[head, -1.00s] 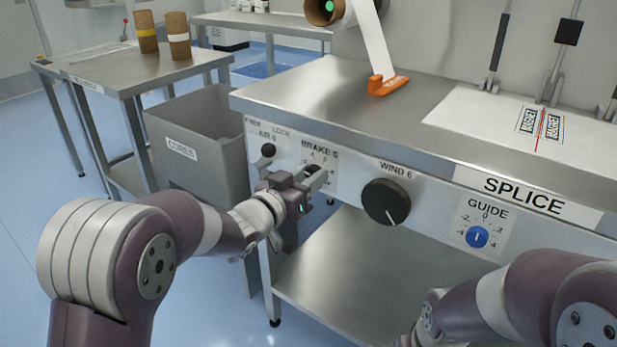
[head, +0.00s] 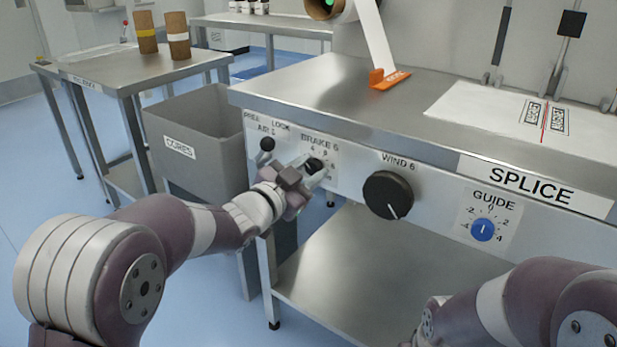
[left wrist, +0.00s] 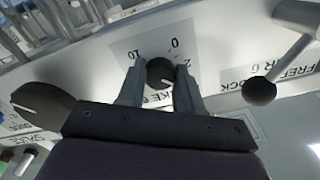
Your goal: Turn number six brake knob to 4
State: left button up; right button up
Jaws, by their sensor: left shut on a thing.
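The number six brake knob (left wrist: 160,73) is a small black round knob on a white scale plate labelled BRAKE 6, on the front panel. In the head view the knob (head: 314,165) is partly covered by my left gripper (head: 316,172). In the left wrist view my left gripper (left wrist: 160,80) has one finger on each side of the knob and is shut on it. The wrist appears rolled relative to the panel. The scale's 10, 0 and 2 show; the 4 and the knob's exact setting are hard to read. My right gripper is out of view.
The AIR 6 lever (head: 267,144) with a black ball is just left of the brake knob. The large black WIND 6 knob (head: 388,195) is to the right, then the blue GUIDE knob (head: 482,230). A grey CORES bin (head: 200,125) stands left of the bench.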

pick_arm(q)
jog(key=shift+f+m+b, duration=0.15)
jog(key=shift+m+b, duration=0.85)
jog(key=shift+m, duration=0.8)
jog(key=o, duration=1)
jog(key=shift+o, duration=0.2)
jog(key=shift+s+a, duration=0.1)
